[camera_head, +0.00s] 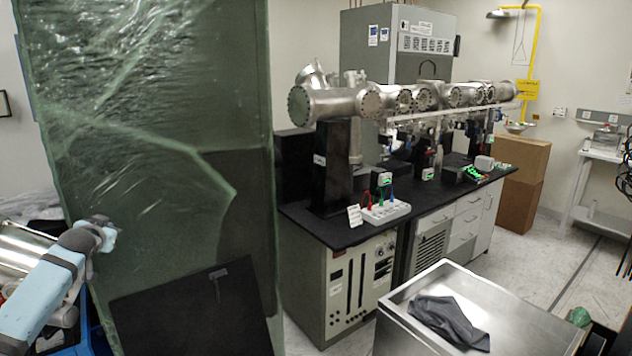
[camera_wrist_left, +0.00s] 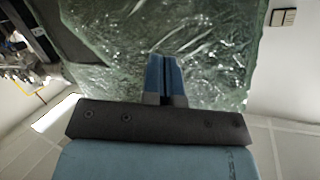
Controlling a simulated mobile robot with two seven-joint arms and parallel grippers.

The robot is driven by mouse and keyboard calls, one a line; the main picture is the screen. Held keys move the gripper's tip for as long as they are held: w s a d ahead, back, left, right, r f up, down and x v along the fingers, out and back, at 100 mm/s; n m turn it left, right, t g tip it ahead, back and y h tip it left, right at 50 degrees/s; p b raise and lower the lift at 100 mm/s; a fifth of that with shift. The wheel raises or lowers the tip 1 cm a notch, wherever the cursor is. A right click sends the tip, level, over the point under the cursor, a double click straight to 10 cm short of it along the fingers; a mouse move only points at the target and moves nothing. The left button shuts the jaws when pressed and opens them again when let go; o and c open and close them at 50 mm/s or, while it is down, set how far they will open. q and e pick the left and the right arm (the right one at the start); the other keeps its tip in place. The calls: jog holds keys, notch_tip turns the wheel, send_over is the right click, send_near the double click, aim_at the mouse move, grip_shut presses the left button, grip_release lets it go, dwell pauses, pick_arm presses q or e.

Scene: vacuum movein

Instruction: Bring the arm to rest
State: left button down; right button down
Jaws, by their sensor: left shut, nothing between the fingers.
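My left arm (camera_head: 48,290) comes in from the lower left of the head view, pale blue with dark bands. Its wrist end lies beside the left edge of a tall sheet wrapped in greenish plastic film (camera_head: 140,120). The fingers are hard to make out there. In the left wrist view my left gripper (camera_wrist_left: 165,75) has its two blue fingers together, with nothing between them. The wrapped sheet (camera_wrist_left: 110,40) is behind the fingertips; I cannot tell whether they touch it. My right gripper is in neither view.
A black bench (camera_head: 330,230) carries a steel vacuum tube assembly (camera_head: 330,103). A steel cart (camera_head: 530,325) with a dark cloth (camera_head: 450,322) stands at the front right. Open floor lies at the right.

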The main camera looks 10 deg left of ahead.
pick_arm(q)
notch_tip(320, 180, up, 4)
jog(key=w+d+m+t, duration=0.1)
jog(key=d+m+t, duration=0.1)
jog(key=m+t, duration=0.2)
jog(key=s+d+f+m+g+h, duration=0.1)
jog(key=s+d+f+h, duration=0.1)
jog(key=s+d+f, duration=0.5)
jog(key=s+d+f+g+h, duration=0.1)
jog(key=s+d+f+h, duration=0.15)
jog(key=d+f, duration=0.8)
jog(key=s+d+f+m+g+h, duration=0.15)
jog(key=s+d+f, duration=0.4)
jog(key=f, duration=0.55)
jog(key=s+d+f+n+g+h, duration=0.1)
jog(key=s+d+f, duration=0.2)
jog(key=s+d, duration=0.4)
jog(key=s+d+f+n+g+h, duration=0.1)
jog(key=s+d+f, duration=0.2)
jog(key=s+d, duration=0.4)
jog(key=s+d+f+n+g+h, duration=0.1)
jog(key=s+d+f, duration=0.2)
jog(key=s, duration=1.2)
jog(key=d, duration=0.3)
jog(key=shift+s+d+f, duration=0.25)
jog(key=shift+d+f, duration=0.15)
jog(key=shift+n, duration=0.25)
